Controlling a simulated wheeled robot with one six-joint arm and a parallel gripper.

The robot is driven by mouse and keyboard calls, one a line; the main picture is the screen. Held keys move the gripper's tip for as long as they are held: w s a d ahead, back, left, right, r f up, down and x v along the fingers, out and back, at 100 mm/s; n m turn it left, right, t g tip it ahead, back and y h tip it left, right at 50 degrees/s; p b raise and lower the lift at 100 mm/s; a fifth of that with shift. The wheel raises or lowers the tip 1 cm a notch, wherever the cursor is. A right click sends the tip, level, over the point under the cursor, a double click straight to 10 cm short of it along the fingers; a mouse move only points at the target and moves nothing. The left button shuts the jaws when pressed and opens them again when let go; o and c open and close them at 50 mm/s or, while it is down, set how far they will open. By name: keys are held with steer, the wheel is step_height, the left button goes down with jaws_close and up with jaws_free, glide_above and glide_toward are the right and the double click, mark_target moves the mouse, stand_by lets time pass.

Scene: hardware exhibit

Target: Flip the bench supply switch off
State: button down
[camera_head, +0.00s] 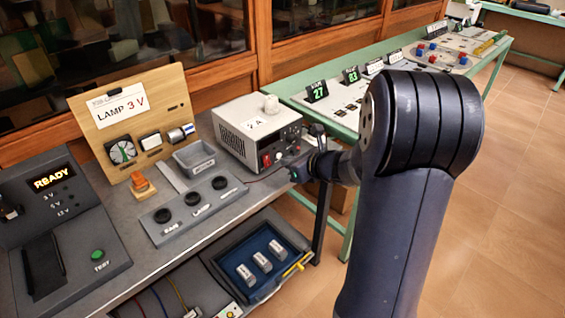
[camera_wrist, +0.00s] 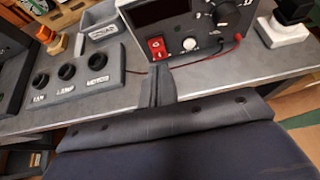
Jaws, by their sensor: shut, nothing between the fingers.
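The bench supply (camera_head: 258,132) is a pale grey box with a dark front, standing on the grey bench. Its red rocker switch (camera_wrist: 158,48) is on the lower left of the front panel in the wrist view. It also shows as a small red spot in the head view (camera_head: 266,160). My gripper (camera_wrist: 161,68) is shut and empty, with its tips just below and in front of the switch. I cannot tell whether the tips touch it. In the head view my arm reaches in from the right, and the fingertips are hard to make out. The switch's position is not clear.
A white knob (camera_wrist: 190,44) and a black dial (camera_wrist: 225,14) share the supply's panel. A red lead (camera_wrist: 215,54) runs along the bench front. A panel with three black sockets (camera_wrist: 68,76) lies to the left, beside a grey bin (camera_head: 195,158). An open blue drawer (camera_head: 228,258) is below.

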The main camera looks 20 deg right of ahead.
steer(key=s+d+r+p, duration=0.1)
steer(key=s+d+r, duration=0.1)
steer(key=s+r, duration=0.2)
steer(key=shift+s+d+r, duration=0.25)
steer(key=shift+s+r, duration=0.1)
steer(key=shift+r, duration=0.2)
